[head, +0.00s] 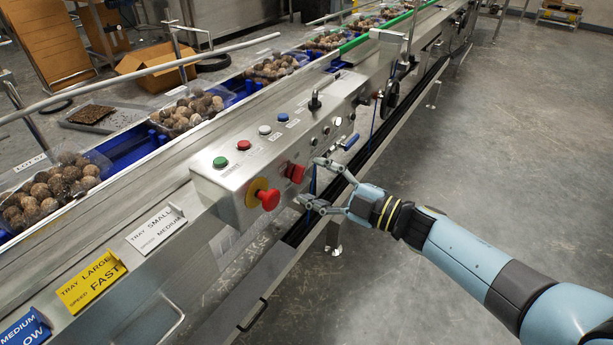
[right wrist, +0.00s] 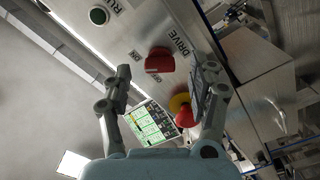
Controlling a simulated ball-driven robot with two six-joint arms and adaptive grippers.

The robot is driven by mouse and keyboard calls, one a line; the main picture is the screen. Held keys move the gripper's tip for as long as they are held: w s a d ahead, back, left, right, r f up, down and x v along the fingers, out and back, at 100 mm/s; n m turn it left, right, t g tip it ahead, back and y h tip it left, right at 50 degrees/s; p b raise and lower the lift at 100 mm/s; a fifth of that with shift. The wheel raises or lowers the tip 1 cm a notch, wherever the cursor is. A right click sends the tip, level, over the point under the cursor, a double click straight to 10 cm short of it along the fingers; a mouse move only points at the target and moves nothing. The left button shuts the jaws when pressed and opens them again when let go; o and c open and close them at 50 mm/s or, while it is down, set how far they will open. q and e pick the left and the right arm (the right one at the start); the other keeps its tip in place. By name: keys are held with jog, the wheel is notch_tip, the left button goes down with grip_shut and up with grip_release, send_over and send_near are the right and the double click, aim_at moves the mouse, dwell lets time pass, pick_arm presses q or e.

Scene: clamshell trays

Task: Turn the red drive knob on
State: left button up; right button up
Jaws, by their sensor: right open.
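The red drive knob (head: 294,173) sits on the front face of the steel control box (head: 236,190). In the right wrist view the red knob (right wrist: 159,61) is beside the DRIVE lettering, with two small position labels near it; I cannot tell for sure which one it points to. My right gripper (head: 309,181) is open just in front of the knob, one finger above and one below. In the right wrist view my gripper (right wrist: 162,84) has the knob ahead between its spread fingers, with no visible contact. My left gripper is not in view.
A red mushroom button on a yellow disc (head: 266,196) is close to the lower finger. Green (head: 220,162), red (head: 243,145) and white (head: 264,130) buttons and a black selector (head: 314,101) are on top of the box. Trays (head: 150,118) line the conveyor; the floor at right is clear.

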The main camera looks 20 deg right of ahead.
jog(key=v, duration=0.9)
jog(key=s+d+f+m+g+h, duration=0.25)
jog(key=s+f+m+h, duration=0.3)
jog(key=s+f, duration=0.6)
jog(key=s+d+f+m+g+h, duration=0.3)
jog(key=s+f+m, duration=0.5)
jog(key=f, duration=0.6)
jog(key=s+f+m+g+h, duration=0.1)
jog(key=s+f+g, duration=0.3)
jog(key=s, duration=0.9)
jog(key=s+d+f+m+g+h, duration=0.1)
jog(key=s+f, duration=0.5)
jog(key=s, duration=0.7)
jog(key=m+g+h, duration=0.1)
jog(key=m+g, duration=0.1)
jog(key=g, duration=0.1)
jog(key=shift+d, duration=0.3)
jog(key=shift+m, duration=0.25)
